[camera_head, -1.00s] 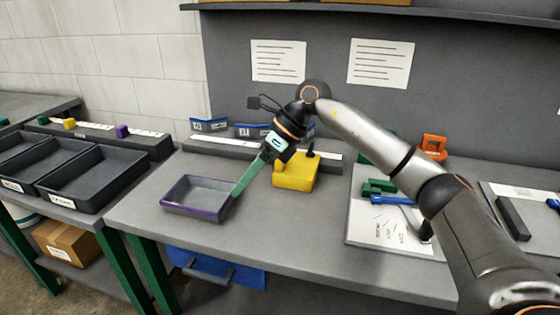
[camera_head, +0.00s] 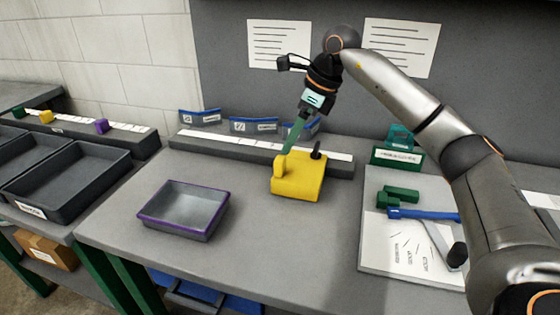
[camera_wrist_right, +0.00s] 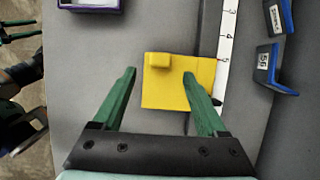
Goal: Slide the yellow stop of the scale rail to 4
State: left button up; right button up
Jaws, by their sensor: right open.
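The yellow stop (camera_head: 305,178) sits at the front of the scale rail (camera_head: 225,145), with a raised tab on its near left and a black knob behind.
A purple-rimmed tray (camera_head: 185,235) stands left of the stop. Blue-edged labelled holders (camera_head: 253,126) stand behind the rail. A board (camera_head: 385,262) with green and blue parts lies to the right. Black bins (camera_head: 75,190) stand on the left bench.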

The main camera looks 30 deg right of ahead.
aim_at(280, 158)
jog(key=x, duration=0.8)
jog(key=shift+f+b, duration=0.1)
jog(key=shift+b, duration=0.2)
grip_shut()
jog(key=shift+w+a, duration=0.1)
dwell(0.9)
